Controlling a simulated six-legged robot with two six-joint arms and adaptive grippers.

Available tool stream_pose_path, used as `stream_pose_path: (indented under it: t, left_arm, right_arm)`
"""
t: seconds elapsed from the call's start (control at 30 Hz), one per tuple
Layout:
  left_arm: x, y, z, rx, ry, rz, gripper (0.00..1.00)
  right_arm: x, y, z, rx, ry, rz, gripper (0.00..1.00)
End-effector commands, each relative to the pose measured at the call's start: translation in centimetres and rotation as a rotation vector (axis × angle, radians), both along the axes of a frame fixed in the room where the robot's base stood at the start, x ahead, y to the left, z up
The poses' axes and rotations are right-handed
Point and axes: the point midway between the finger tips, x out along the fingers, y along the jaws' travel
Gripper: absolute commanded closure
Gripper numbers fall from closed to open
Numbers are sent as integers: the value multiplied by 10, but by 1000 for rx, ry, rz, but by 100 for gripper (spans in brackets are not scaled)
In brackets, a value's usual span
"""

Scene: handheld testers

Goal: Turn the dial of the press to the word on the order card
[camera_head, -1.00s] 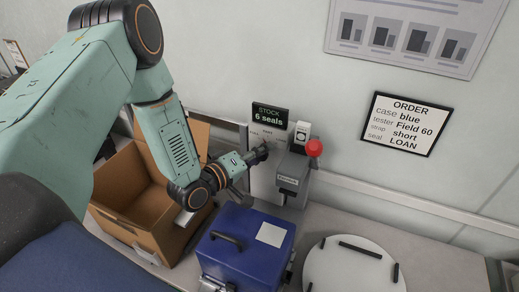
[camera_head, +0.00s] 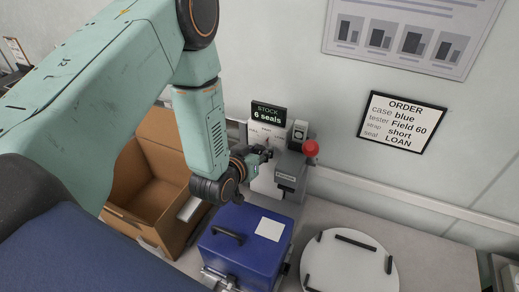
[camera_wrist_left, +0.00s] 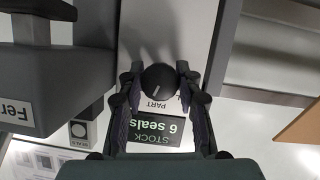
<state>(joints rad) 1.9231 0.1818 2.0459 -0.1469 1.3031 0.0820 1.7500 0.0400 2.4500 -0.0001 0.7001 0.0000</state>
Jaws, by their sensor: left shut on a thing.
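The press (camera_head: 290,172) stands against the wall, grey with a red knob on its lever. Its dial (camera_wrist_left: 158,79) is dark and round on a pale plate, with a white pointer mark towards the word PART. The order card (camera_head: 402,122) reads case blue, tester Field 60, strap short, seal LOAN. My right gripper is out of view.
A sign (camera_head: 268,114) above the plate reads STOCK 6 seals. A blue case (camera_head: 240,252) stands in front of the press. An open cardboard box (camera_head: 135,222) is at left. A round white plate (camera_head: 345,272) with black bars lies at right.

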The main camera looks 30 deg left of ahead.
Motion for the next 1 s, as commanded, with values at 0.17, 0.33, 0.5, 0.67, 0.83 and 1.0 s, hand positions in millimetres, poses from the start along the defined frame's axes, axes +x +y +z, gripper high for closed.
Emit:
stream_pose_path:
  t: [0.17,0.33,0.5,0.67,0.83,1.0]
  left_arm:
    - [-4,-3,-6,165,27,-7,97]
    - [-4,-2,-7,305,36,-7,97]
    - [-5,-2,-7,417,42,-7,97]
    - [-5,-1,-7,492,47,-6,97]
    - [-5,-1,-7,539,50,-5,97]
    - [-5,0,-7,560,51,-4,97]
  right_arm:
    - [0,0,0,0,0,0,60]
    - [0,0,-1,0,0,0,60]
    - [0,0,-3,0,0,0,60]
    - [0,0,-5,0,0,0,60]
    - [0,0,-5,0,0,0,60]
    - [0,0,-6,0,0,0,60]
